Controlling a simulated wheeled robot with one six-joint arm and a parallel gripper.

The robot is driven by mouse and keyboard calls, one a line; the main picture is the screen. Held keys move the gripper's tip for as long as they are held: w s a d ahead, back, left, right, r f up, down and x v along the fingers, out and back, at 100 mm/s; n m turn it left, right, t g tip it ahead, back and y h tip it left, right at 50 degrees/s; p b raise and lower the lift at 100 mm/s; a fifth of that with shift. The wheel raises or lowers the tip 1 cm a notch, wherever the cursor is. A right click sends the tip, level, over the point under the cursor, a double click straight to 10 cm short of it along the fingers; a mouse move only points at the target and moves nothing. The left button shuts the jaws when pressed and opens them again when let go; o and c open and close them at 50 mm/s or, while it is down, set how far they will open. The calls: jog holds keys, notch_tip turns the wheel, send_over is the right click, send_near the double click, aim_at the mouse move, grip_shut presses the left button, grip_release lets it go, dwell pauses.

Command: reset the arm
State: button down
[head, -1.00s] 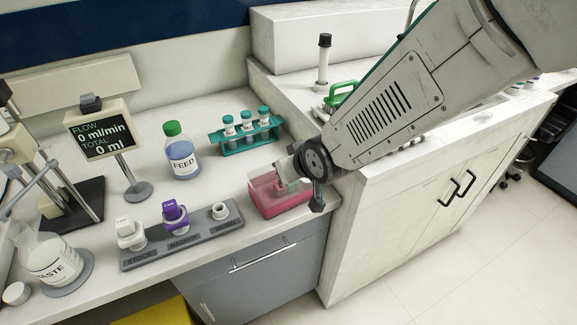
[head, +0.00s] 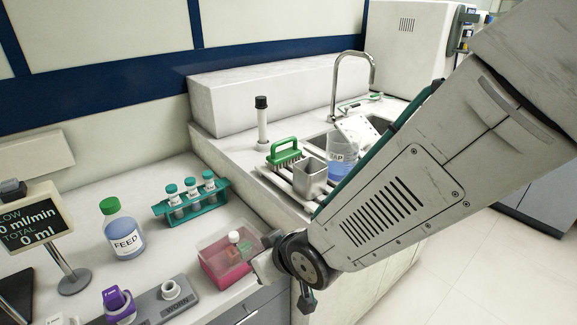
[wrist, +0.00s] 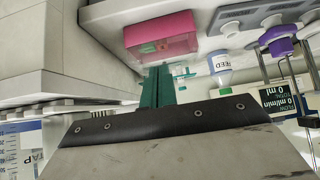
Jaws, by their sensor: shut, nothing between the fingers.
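My gripper (wrist: 157,88) is shut and empty, its teal fingers together in the wrist view. In the head view my wrist is just right of the pink box (head: 226,265), and the fingers are hard to make out there. The pink box stands at the counter's front edge with clear upper walls. A small white-capped piece (head: 234,237) with a green part is in it. The box also shows in the wrist view (wrist: 162,38), apart from the fingers.
A FEED bottle (head: 123,232) and teal vial rack (head: 192,204) stand behind the box. A grey column holder (head: 170,300) is at the front left. A metal cup (head: 310,178), green brush (head: 284,152) and beaker (head: 342,160) stand by the sink, behind my arm.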

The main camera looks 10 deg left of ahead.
jog(key=s+d+f+g+h, duration=0.2)
jog(key=s+d+f+h, duration=0.1)
jog(key=d, duration=0.1)
jog(key=s+d+r+m+h, duration=0.1)
jog(key=s+d+r+m, duration=0.2)
jog(key=d+r, duration=0.3)
jog(key=s+d+r+m+g+h, duration=0.1)
jog(key=s+d+r+m, duration=0.2)
jog(key=d+r, duration=0.4)
jog(key=s+d+r+m+g+h, duration=0.1)
jog(key=s+d+r+m, duration=0.2)
jog(key=d, duration=1.5)
notch_tip(320, 180, up, 3)
jog(key=shift+s+d+r+m+h, duration=0.2)
jog(key=shift+s+d+m+h, duration=0.15)
jog(key=shift+s, duration=0.75)
